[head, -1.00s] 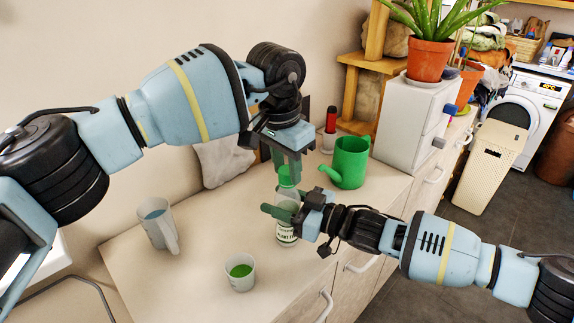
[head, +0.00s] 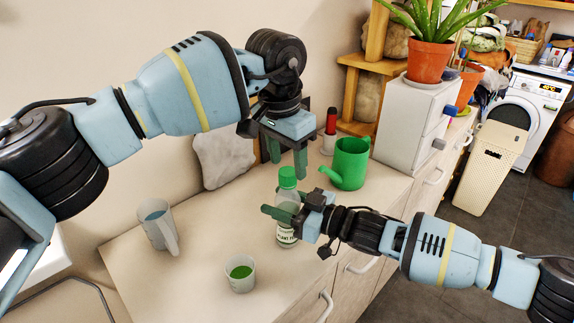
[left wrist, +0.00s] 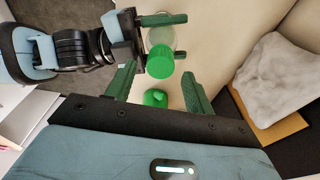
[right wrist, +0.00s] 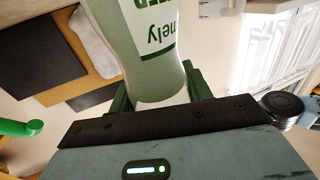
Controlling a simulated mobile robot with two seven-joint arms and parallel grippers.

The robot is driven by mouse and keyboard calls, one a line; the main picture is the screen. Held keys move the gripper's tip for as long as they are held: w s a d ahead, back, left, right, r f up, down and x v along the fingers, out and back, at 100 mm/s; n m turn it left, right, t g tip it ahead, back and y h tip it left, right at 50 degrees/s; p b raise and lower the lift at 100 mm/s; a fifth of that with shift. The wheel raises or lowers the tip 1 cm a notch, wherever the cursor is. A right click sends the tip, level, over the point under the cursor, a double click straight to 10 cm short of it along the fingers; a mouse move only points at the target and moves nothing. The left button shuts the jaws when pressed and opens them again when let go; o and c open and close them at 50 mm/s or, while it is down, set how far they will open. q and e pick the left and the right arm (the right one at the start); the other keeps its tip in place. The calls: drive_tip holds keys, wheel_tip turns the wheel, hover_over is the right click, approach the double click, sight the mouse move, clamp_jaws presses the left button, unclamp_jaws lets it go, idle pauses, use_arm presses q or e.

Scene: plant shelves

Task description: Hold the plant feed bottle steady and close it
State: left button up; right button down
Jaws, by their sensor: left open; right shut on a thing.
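The plant feed bottle (head: 286,237) stands upright on the cabinet top, clear with a white and green label. Its green cap (head: 287,178) sits on its mouth; whether it is fully tight I cannot tell. My right gripper (head: 282,214) is shut around the bottle's body from the right. The bottle fills the space between its fingers in the right wrist view (right wrist: 150,60). My left gripper (head: 287,163) is open and empty, above and behind the cap, not touching it. In the left wrist view the cap (left wrist: 160,63) lies just beyond the open fingers.
A green watering can (head: 349,163) stands behind the bottle to the right. A cup with green liquid (head: 240,282) is in front, and a grey jug (head: 158,228) stands at the left. A pale stone (head: 222,157) leans by the wall. The cabinet top between jug and bottle is clear.

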use_arm(q)
wheel_tip(320, 180, up, 2)
drive_tip(key=shift+r, duration=0.25)
drive_tip(key=shift+c, duration=0.2)
